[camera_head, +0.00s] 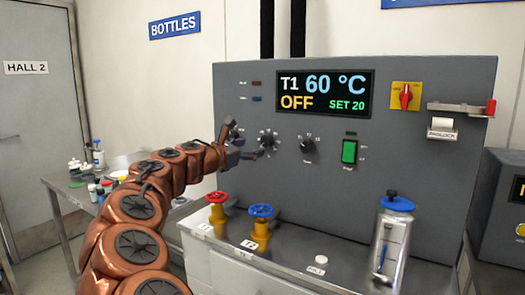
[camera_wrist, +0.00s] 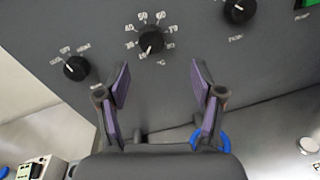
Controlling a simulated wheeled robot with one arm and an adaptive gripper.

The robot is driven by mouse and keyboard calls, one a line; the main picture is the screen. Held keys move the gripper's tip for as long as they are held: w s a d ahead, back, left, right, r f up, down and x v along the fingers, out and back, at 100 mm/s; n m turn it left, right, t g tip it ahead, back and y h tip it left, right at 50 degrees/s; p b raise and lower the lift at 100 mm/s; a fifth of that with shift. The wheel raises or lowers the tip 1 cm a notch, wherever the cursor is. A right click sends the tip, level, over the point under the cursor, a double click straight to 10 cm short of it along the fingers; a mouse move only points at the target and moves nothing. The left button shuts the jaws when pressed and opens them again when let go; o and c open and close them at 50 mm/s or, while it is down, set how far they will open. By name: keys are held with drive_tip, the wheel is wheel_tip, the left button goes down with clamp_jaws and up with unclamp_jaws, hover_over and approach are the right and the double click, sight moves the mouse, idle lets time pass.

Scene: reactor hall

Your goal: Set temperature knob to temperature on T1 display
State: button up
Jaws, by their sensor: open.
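The display (camera_head: 324,94) on the grey panel reads T1 60 °C, OFF and SET 20. The temperature knob (camera_head: 267,141) is a black dial below and left of it. In the wrist view this knob (camera_wrist: 151,40) has a ring of numbers and a °C mark; its white pointer line is too small to read surely. My gripper (camera_head: 245,143) is in front of the panel, just left of the knob in the head view. In the wrist view my gripper (camera_wrist: 162,85) is open and empty, its two purple-padded fingers below the knob and apart from it.
Other black knobs flank it: one at left (camera_wrist: 76,68) and one at right (camera_head: 307,145). A green switch (camera_head: 349,151) and a red-yellow switch (camera_head: 405,96) are further right. Red (camera_head: 217,197) and blue (camera_head: 260,211) valves and a metal canister (camera_head: 392,245) stand below.

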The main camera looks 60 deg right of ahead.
sight(264, 143)
drive_tip(key=shift+n, duration=0.6)
drive_tip(key=shift+w+d+f, duration=0.1)
drive_tip(key=shift+w+d, duration=0.05)
drive_tip(key=shift+d, duration=1.3)
drive_tip(key=shift+w+d+f, duration=0.1)
drive_tip(key=shift+w+d, duration=0.05)
drive_tip(key=shift+d, duration=1.3)
drive_tip(key=shift+w+d, duration=0.15)
drive_tip(key=shift+d, duration=1.3)
drive_tip(key=shift+c, duration=0.4)
drive_tip(key=c, duration=1.1)
drive_tip(key=shift+o, duration=0.2)
